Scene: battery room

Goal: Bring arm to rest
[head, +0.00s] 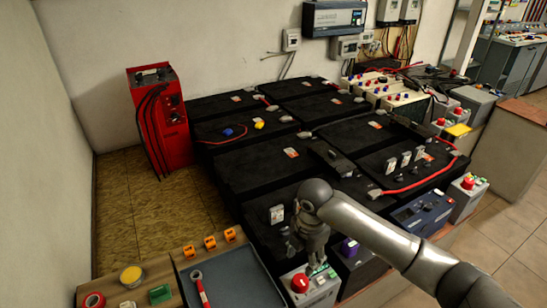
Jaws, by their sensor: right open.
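My right arm comes in from the lower right and bends down at the wrist. My right gripper (317,268) points down over the near edge of the black battery bank (262,165). It is open and I see nothing held in it. Its fingertips are close to a grey box with a red button (300,283); I cannot tell whether they touch it. My left gripper is not in view.
A red charger cabinet (158,120) stands at the left wall. A tray with a red wrench (200,288), orange clips (210,243) and a tape roll (93,300) are at the lower left. Red cables (412,184) and a blue-grey box (422,212) lie to the right.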

